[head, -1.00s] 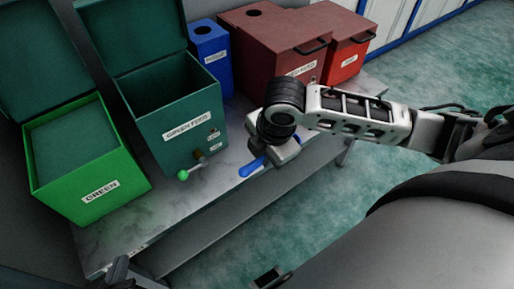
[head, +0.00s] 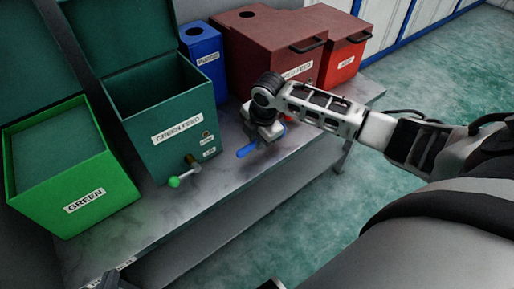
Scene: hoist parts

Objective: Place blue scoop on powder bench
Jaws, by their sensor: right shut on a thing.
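The blue scoop (head: 246,150) is held at the front of my right gripper (head: 265,134), its blue part pointing left. My right gripper is shut on it, over the grey powder bench (head: 185,214), just right of the green feed box and in front of the blue box. Whether the scoop touches the bench top cannot be told. The gripper hides part of the scoop. A dark piece at the bottom left edge (head: 112,282) may be part of my left gripper; it is mostly cut off.
On the bench stand an open green box (head: 112,172), an open dark green feed box (head: 165,155) with a green-knobbed lever (head: 174,182), a blue box (head: 207,62), a dark red box (head: 262,55) and a red box (head: 345,58). Bare bench shows along the front.

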